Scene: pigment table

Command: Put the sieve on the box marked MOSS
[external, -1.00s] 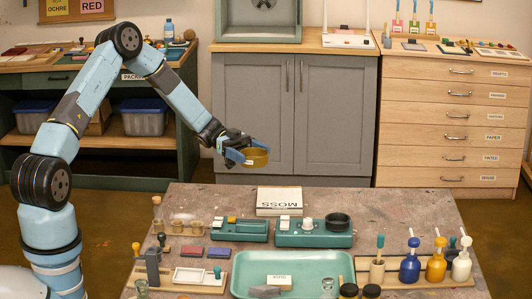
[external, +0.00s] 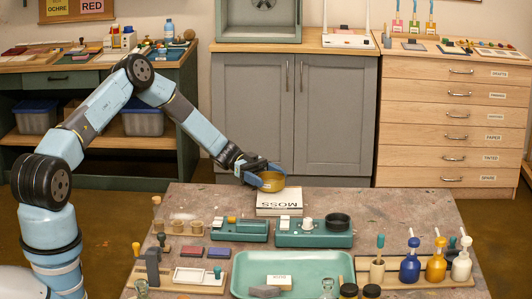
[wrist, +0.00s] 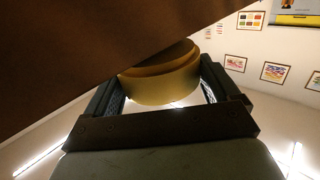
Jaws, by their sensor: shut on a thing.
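The sieve (external: 268,182) is a shallow round brass-coloured ring. My gripper (external: 262,176) is shut on it, and the sieve is above or at the back edge of the box marked MOSS (external: 280,208). I cannot tell whether the sieve touches the box. The MOSS box is a flat white box with dark lettering, lying at the table's back edge. In the wrist view the sieve (wrist: 160,82) sits between the two dark fingers, and a brown surface covers the upper left.
Two green devices (external: 313,233) stand just in front of the MOSS box. A green tray (external: 240,270) lies nearer the front. Pump bottles (external: 410,262) stand at the right. The tabletop (external: 385,215) right of the box is bare.

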